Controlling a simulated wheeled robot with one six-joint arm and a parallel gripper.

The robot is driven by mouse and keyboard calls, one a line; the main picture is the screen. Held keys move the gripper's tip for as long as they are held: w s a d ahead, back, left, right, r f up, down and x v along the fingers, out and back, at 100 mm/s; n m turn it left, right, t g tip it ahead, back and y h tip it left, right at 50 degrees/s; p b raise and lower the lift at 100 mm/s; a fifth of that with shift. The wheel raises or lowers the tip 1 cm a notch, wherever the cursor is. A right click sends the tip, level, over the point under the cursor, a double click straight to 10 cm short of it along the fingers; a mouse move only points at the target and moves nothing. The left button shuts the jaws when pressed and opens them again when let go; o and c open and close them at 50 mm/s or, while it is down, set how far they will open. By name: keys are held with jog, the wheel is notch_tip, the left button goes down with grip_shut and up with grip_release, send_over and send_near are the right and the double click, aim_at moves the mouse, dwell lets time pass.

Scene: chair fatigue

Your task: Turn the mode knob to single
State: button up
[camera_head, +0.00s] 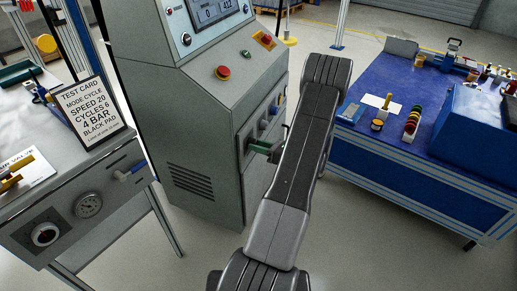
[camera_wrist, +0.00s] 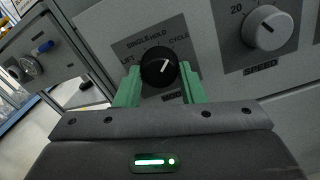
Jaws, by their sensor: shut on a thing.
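The mode knob (camera_wrist: 158,66) is a black round dial on a grey panel in the wrist view, with LIFT, SINGLE, HOLD and CYCLE printed around it. Its short white pointer tilts up and to the right, toward the HOLD and CYCLE side; the exact setting is hard to tell. My gripper (camera_wrist: 160,71) has one green finger on each side of the knob and is shut on it. In the head view my gripper (camera_head: 261,147) is at the front of the grey cabinet, and the mode knob there is hidden.
A speed knob (camera_wrist: 268,27) sits right of the mode knob. The cabinet (camera_head: 205,125) carries a red stop button (camera_head: 222,73). A test card (camera_head: 87,112) reading MODE CYCLE stands on the left bench. A blue-topped workbench (camera_head: 400,160) stands on the right.

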jog(key=shift+w+n+b, duration=0.1)
jog(key=shift+n+b, duration=5.15)
jog(key=shift+n, duration=1.35)
jog(key=o, duration=1)
jog(key=shift+d, duration=0.1)
jog(key=p+v, duration=0.2)
jog(key=v, duration=1.1)
jog(key=shift+d+p, duration=0.35)
jog(key=shift+d, duration=0.05)
